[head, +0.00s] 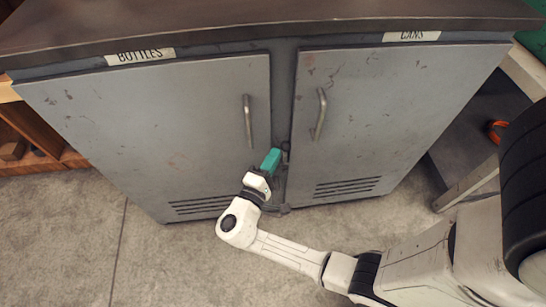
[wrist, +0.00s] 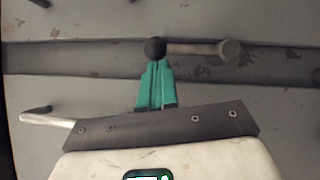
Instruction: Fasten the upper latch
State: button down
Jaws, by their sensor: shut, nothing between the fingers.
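Two grey cabinet doors, the BOTTLES door (head: 150,120) and the CANS door (head: 390,110), are closed side by side. In the wrist view a latch has a black ball knob (wrist: 155,48) and a rod (wrist: 195,47) ending at a round pivot (wrist: 230,50); the rod lies along the dark strip between the doors. I cannot tell whether it is the upper latch. My gripper (head: 270,161) is in front of the door gap, below the handles. Its teal fingers (wrist: 155,68) are shut and empty, tips right at the ball; contact is unclear. My gripper partly hides this area in the head view.
The left door handle (head: 248,121) and right door handle (head: 320,114) stand out above my gripper. The cabinet top (head: 250,18) overhangs the doors. Concrete floor (head: 170,265) is clear in front. A wooden shelf (head: 30,140) stands at the left, a bench leg (head: 470,185) at the right.

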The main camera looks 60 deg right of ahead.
aim_at(286, 151)
jog(key=shift+s+d+r+m, duration=0.2)
jog(key=shift+s+m, duration=0.1)
jog(key=shift+m, duration=0.2)
dwell(0.3)
jog(key=shift+s+d+r+m+y+p, duration=0.2)
jog(key=shift+s+d+m+y+p, duration=0.2)
jog(key=shift+m+y, duration=0.2)
jog(key=shift+s+d+r+m+y+p, duration=0.2)
jog(key=shift+s+d+m+y+p, duration=0.05)
jog(key=shift+s+m+y+p, duration=0.3)
jog(key=s+d+m+y, duration=0.2)
jog(key=m, duration=0.1)
jog(key=shift+s+f+t+y+p, duration=0.2)
jog(key=shift+s+t+y+p, duration=0.05)
jog(key=shift+t+p, duration=0.1)
jog(key=shift+s+d+f+m+t+y, duration=0.4)
jog(key=shift+s+d+m+y, duration=0.25)
jog(key=shift+m, duration=0.3)
jog(key=s+d+f+m+t+y+b, duration=0.1)
jog(key=s+f+m+t+y+b, duration=0.1)
jog(key=f+m, duration=0.1)
jog(key=shift+s+d+y+b, duration=0.25)
jog(key=shift+d+y+b, duration=0.1)
jog(key=shift+d+b, duration=0.05)
jog(key=shift+s+d+f+m+t+y+b, duration=0.1)
jog(key=shift+s+f+m+t+y+b, duration=0.05)
jog(key=shift+f+m+t+y+b, duration=0.35)
